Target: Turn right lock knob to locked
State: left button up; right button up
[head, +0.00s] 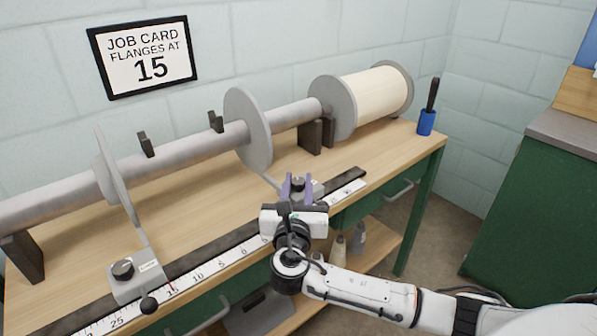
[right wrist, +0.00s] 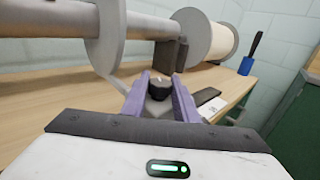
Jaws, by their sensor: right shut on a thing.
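The right lock knob (right wrist: 159,87) is a dark round knob with a light mark on top, on the right slider block (head: 317,187). My right gripper (head: 298,184) is over that block, its purple fingers on either side of the knob. In the right wrist view the right gripper (right wrist: 159,88) is shut on the knob. In the head view the fingers partly hide it. The right flange (head: 247,130) stands behind it on the grey beam. The left lock knob (head: 123,268) sits on the left slider block (head: 137,282), apart from my gripper. My left gripper is not in view.
A ruler scale (head: 210,266) runs along the bench front. A job card (head: 145,57) on the wall reads flanges at 15. A green cabinet stands right.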

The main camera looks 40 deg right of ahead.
jog(key=m+g+h+p, duration=0.1)
jog(key=m+g+h, duration=0.2)
jog(key=shift+w+a+r, duration=0.1)
jog(key=m+g+h, duration=0.2)
jog(key=g, duration=0.1)
jog(key=shift+m+g, duration=0.4)
jog(key=g, duration=0.1)
jog(key=m+g+h+b, duration=0.1)
jog(key=shift+f+m+g, duration=0.3)
jog(key=shift+g, duration=0.1)
jog(key=m+g+h+b, duration=0.1)
jog(key=g+b, duration=0.1)
jog(key=b, duration=0.1)
jog(key=shift+w+f+m+g, duration=0.1)
jog(key=shift+m+g, duration=0.3)
jog(key=m+g+b, duration=0.1)
jog(key=g+b, duration=0.1)
jog(key=b, duration=0.1)
jog(key=shift+m, duration=0.3)
jog(key=shift+r+m+g+b, duration=0.2)
jog(key=shift+m+g+b, duration=0.1)
jog(key=shift+g+b, duration=0.7)
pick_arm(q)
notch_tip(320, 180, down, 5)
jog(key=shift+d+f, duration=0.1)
pick_arm(e)
jog(key=shift+r+m, duration=0.1)
jog(key=shift+m, duration=0.2)
